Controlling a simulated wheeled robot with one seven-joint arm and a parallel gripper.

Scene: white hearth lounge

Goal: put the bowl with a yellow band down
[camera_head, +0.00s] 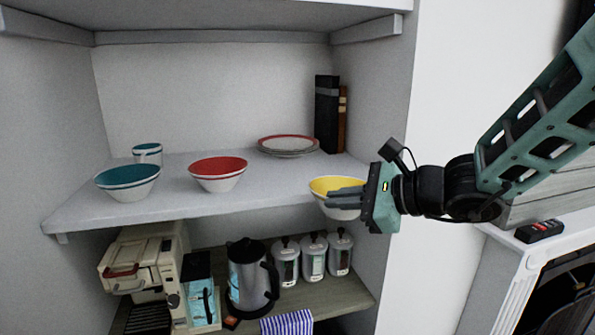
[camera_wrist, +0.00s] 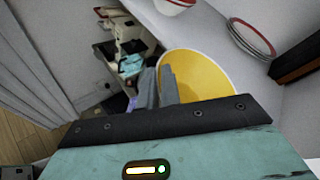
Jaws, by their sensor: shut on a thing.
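The bowl with a yellow band (camera_head: 343,211) is white outside with a yellow inside, at the right front edge of the upper shelf (camera_head: 255,196). My gripper (camera_head: 345,195) reaches in from the right and is shut on the bowl's rim. In the wrist view the yellow inside of the bowl (camera_wrist: 205,75) shows beyond the fingers (camera_wrist: 162,88). The bowl looks roughly upright and overlaps the shelf's front edge. I cannot tell whether it touches the shelf.
On the shelf are a teal bowl (camera_head: 128,190), a red bowl (camera_head: 218,183), a teal-banded cup (camera_head: 147,154), stacked plates (camera_head: 288,151) and books (camera_head: 327,113). A kettle (camera_head: 248,280), canisters (camera_head: 313,258) and a coffee machine (camera_head: 140,262) stand below. The shelf's middle front is clear.

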